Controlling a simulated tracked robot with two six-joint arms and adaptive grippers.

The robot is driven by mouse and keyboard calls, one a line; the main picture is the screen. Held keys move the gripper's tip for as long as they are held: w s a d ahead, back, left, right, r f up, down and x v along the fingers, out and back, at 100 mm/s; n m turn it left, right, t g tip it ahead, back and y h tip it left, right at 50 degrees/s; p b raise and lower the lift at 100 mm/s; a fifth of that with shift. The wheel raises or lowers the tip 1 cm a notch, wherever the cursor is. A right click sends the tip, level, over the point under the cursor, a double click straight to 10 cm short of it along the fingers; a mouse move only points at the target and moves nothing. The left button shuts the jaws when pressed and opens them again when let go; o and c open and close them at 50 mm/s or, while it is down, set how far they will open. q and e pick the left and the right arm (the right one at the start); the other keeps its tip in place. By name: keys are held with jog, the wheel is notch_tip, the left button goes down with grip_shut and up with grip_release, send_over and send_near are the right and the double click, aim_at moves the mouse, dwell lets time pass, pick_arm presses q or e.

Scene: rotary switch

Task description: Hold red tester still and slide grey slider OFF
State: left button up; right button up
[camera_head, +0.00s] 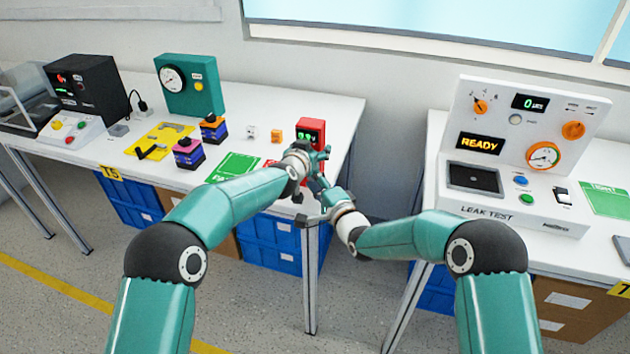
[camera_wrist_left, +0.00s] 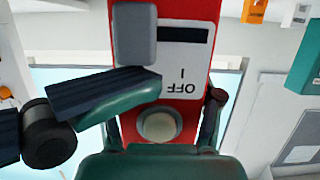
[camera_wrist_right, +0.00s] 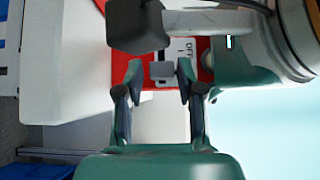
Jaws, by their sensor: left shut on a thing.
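The red tester (camera_head: 311,128) stands at the right end of the left table. My left gripper (camera_wrist_left: 160,118) is shut on it, with a finger at each side. The tester's white label with "OFF" and a dark slot (camera_wrist_left: 192,35) shows upside down in the left wrist view. The grey slider (camera_wrist_left: 135,32) sits at the left end of that slot. In the right wrist view the slider (camera_wrist_right: 162,70) lies between the fingertips of my open right gripper (camera_wrist_right: 160,80), with small gaps. One right finger crosses in front of the tester in the left wrist view. Contact cannot be made out.
A round pale button (camera_wrist_left: 160,125) is on the tester's face. A green card (camera_head: 234,167) and small orange and white blocks lie left of the tester. The leak test station (camera_head: 520,170) stands on a separate table to the right, across a gap.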

grip_shut()
jog(key=shift+f, duration=0.1)
jog(key=shift+a, duration=0.1)
jog(key=a, duration=0.1)
jog(key=w+a, duration=0.1)
jog(key=shift+a, duration=0.35)
grip_release()
jog(key=shift+s, duration=0.15)
jog(key=shift+s+d, duration=0.15)
jog(key=v, duration=1.1)
jog(key=shift+s+d, duration=0.15)
jog(key=shift+d, duration=0.05)
